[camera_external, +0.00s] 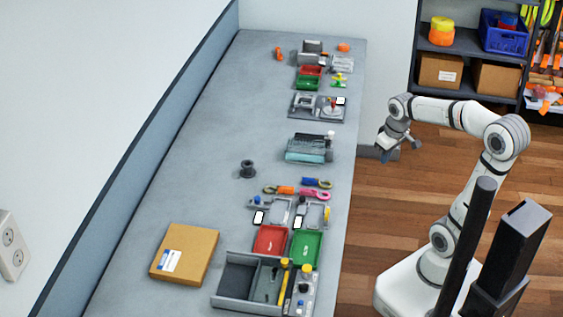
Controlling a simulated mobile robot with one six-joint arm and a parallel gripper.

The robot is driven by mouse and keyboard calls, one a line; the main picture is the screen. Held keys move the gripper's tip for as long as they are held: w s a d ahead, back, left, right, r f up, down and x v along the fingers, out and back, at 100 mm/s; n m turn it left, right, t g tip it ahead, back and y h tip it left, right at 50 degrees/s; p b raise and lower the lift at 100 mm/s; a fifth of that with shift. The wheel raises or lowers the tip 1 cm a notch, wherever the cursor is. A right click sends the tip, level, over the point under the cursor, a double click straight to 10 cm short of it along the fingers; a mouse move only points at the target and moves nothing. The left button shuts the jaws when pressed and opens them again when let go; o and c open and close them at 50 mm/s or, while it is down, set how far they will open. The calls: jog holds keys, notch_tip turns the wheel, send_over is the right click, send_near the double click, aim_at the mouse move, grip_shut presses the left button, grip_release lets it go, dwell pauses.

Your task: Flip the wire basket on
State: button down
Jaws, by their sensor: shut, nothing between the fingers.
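My gripper (397,153) hangs off the right edge of the bench, over the wooden floor side, and points downward. Its fingers are shut with nothing held, and it is apart from everything on the bench. I cannot pick out a wire basket with certainty. A dark, ribbed rack-like object with a teal front (306,156) sits on the bench near its right edge, left of my gripper. Pale frame-like fixtures (279,212) lie further forward, beside small white cards. Their details are too small to tell.
A cardboard box (185,250), red tray (270,240), green tray (307,249) and grey divided tray (237,283) stand at the front. Coloured-handled tools (317,183) lie mid-bench. A shelf (455,50) with boxes stands behind.

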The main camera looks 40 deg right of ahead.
jog(key=w+d+r+n+g+p, duration=0.1)
jog(key=w+r+n+p, duration=0.15)
jog(key=w, duration=0.65)
jog(key=w+d+r+n+p, duration=0.1)
jog(key=w+r, duration=0.3)
jog(key=w, duration=0.5)
jog(key=n+g+p, duration=0.1)
jog(key=n+p, duration=0.3)
send_over(331, 133)
notch_tip(331, 133, down, 2)
jog(key=shift+w, duration=0.2)
notch_tip(331, 133, down, 14)
jog(key=p, duration=0.2)
jog(key=shift+p, duration=0.35)
notch_tip(331, 133, down, 5)
jog(key=b, duration=0.3)
jog(key=shift+r, duration=0.1)
jog(key=shift+s, duration=0.15)
